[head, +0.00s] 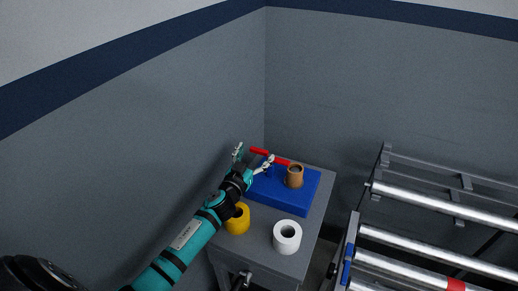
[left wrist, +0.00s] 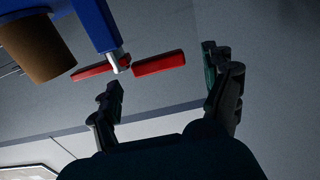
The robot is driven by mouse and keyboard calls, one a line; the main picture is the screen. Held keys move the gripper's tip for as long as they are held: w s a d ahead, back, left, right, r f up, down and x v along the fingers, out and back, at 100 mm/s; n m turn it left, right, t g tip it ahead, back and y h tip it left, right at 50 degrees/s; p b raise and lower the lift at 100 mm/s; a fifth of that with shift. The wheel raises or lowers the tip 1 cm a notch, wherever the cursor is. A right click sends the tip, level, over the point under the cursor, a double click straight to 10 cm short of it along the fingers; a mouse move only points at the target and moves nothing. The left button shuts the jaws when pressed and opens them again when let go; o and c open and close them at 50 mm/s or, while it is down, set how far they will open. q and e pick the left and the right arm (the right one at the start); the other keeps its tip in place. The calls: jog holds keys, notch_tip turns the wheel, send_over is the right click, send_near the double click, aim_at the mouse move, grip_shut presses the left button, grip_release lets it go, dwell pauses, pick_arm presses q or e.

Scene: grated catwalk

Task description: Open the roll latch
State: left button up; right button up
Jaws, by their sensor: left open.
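A red bar handle (head: 270,156) shows at the far edge of the blue block (head: 290,197). In the left wrist view the red bar (left wrist: 158,63) has a short metal stem at its middle, joined to the blue part (left wrist: 97,22). I cannot tell for sure whether this is the roll latch. My left gripper (head: 253,158) is open, its fingers spread near the red bar. In the left wrist view the left gripper (left wrist: 165,78) has nothing between its fingers, and the bar lies just past the fingertips. My right gripper is not in view.
A brown mug (head: 295,176) stands on the blue block. A yellow roll (head: 238,220) and a white roll (head: 287,237) stand on the grey table (head: 315,221). A rack with metal rollers (head: 440,246) and a blue end piece (head: 347,264) stands at right. Walls close in behind.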

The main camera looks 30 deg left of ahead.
aim_at(258, 151)
pick_arm(q)
jog(key=shift+w+a, duration=0.1)
jog(key=shift+w, duration=1.6)
jog(key=c, duration=1.1)
jog(key=shift+c, duration=0.4)
